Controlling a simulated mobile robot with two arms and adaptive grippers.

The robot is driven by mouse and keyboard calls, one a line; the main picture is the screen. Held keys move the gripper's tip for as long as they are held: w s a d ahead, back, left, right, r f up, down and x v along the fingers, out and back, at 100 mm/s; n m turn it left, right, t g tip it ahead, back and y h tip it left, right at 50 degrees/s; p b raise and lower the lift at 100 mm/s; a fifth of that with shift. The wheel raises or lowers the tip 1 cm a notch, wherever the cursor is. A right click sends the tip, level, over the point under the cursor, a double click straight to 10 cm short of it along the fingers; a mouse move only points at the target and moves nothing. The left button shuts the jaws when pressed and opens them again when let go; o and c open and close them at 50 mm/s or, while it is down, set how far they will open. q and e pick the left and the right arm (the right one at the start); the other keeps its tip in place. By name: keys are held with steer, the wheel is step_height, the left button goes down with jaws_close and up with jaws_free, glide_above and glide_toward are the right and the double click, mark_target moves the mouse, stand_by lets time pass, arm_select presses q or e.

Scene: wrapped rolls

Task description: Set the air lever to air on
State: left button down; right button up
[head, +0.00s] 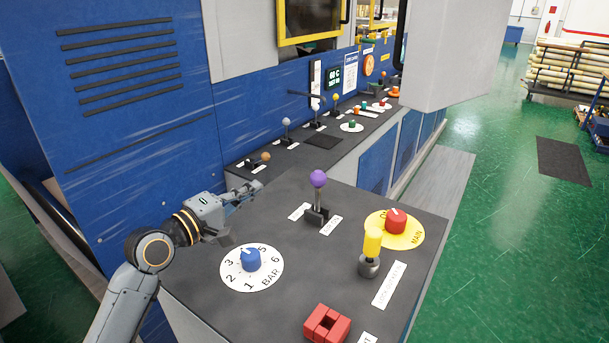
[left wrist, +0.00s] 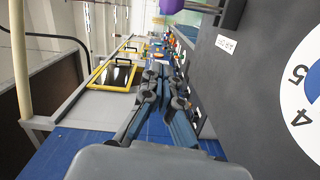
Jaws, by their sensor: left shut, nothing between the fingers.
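A lever with a purple ball knob (head: 318,178) stands on the near dark panel, with a white label on each side of its base. I take it for the air lever; its labels are too small to read surely in the head view. Its shaft looks nearly upright. In the left wrist view the purple knob (left wrist: 231,4) is cut off at the top edge, near a label (left wrist: 226,44). My left gripper (head: 257,187) is shut and empty, left of the lever and apart from it. Its closed fingers also show in the left wrist view (left wrist: 160,72). My right gripper is out of view.
A blue dial (head: 250,259) on a white scale sits below my left gripper. Several smaller levers stand on the far panel (head: 240,165).

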mark_target(318, 193)
arm_select(q)
steer(key=w+d+p, duration=0.5)
steer(key=w+d, duration=0.1)
steer(key=d, duration=0.3)
steer(key=shift+d+f, duration=0.35)
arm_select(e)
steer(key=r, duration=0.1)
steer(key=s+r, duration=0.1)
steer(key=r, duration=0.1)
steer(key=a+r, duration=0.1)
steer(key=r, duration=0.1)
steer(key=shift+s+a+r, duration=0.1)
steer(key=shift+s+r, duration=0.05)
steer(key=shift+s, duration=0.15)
arm_select(q)
steer(key=shift+s, duration=0.1)
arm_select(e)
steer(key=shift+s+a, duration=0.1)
